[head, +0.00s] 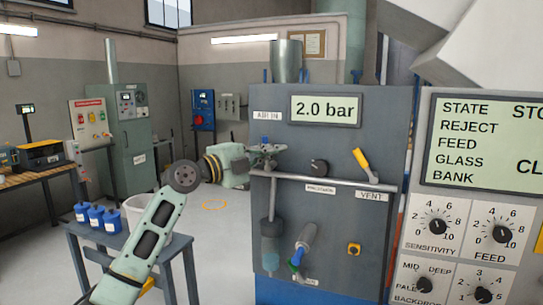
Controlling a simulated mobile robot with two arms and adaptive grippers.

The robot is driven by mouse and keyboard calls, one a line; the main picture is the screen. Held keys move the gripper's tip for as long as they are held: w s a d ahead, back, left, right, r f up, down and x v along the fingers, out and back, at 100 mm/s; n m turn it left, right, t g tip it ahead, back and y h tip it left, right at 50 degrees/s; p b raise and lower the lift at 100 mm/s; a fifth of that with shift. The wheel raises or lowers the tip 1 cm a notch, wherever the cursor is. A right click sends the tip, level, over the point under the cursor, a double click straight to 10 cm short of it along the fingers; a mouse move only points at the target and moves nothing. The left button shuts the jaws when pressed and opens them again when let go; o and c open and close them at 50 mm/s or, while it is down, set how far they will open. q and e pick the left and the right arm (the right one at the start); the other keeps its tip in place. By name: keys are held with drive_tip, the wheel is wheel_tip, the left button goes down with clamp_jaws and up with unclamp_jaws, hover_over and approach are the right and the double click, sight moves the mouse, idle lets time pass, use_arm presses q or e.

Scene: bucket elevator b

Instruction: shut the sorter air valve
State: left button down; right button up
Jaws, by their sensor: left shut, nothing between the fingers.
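A grey panel (385,130) carries a display (325,110) reading 2.0 bar. A label (267,115) at its upper left appears to read AIR IN. My left gripper (270,153) is shut and empty just below that label, at the panel's left side. A small blue part (265,141) shows right at the gripper, perhaps the air valve's handle; the gripper hides most of what is there. I cannot tell whether they touch or how the valve is set. A yellow lever (363,160) stands tilted above the VENT label (369,196). My right gripper is not in view.
A horizontal pipe (300,179) crosses the panel below a black knob (319,167). A filter bowl (271,245) and a blue-ended handle (298,255) stick out lower down. A dial console (470,235) stands at right. Blue bottles (96,217) stand on a low table at left.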

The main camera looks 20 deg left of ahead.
use_arm(q)
drive_tip(key=a+n+t+b, duration=0.1)
drive_tip(key=n+b, duration=0.1)
drive_tip(key=a+n+t+b, duration=0.1)
drive_tip(key=n+b, duration=0.1)
drive_tip(key=b, duration=0.1)
drive_tip(key=a+n+t+b, duration=0.1)
drive_tip(key=b, duration=0.2)
drive_tip(key=shift+r+n, duration=0.2)
drive_tip(key=shift+n, duration=0.2)
idle(0.6)
drive_tip(key=shift+r, duration=0.1)
